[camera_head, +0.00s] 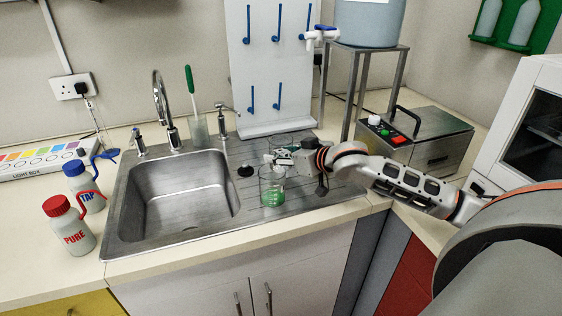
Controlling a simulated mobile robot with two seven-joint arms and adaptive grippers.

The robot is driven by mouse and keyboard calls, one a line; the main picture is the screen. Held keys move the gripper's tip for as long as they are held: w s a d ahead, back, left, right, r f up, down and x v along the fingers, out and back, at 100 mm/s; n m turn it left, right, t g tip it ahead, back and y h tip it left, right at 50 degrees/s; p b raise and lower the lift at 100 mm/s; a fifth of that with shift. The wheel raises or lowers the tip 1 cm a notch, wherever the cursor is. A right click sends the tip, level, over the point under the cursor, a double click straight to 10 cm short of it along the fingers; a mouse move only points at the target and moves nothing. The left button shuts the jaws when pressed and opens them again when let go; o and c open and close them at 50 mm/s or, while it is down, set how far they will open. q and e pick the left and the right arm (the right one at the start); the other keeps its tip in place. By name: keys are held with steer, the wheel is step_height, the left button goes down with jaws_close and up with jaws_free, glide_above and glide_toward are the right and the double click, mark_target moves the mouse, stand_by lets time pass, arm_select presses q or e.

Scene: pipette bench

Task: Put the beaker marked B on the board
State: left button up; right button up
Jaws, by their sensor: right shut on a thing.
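A clear glass beaker with green in its lower part (272,194) is at the ribbed draining board (318,194), right of the sink bowl. Its letter is too small to read. My right gripper (277,162) reaches in from the right and is shut on this beaker near its rim. Whether the beaker's base touches the draining board is hard to tell. A second clear beaker (281,140) stands just behind the gripper, partly hidden by it. A white pegboard (270,70) with blue pegs stands behind, its pegs empty. My left gripper is not in view.
The sink bowl (185,195) and tap (165,110) are to the left. Bottles marked PURE (75,235) and TAP (86,190) stand at far left. A metal stand (350,90) carries a tank (368,22); a metal box (425,145) is at right. The draining board's front right is clear.

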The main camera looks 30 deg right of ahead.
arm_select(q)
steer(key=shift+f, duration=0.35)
arm_select(e)
steer(key=shift+f, duration=0.95)
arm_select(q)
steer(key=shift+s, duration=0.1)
arm_select(e)
steer(key=shift+f, duration=0.1)
steer(key=o, duration=0.9)
steer(key=shift+c, duration=0.2)
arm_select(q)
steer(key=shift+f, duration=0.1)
arm_select(e)
steer(key=shift+p+v, duration=0.3)
steer(key=shift+v, duration=3.5)
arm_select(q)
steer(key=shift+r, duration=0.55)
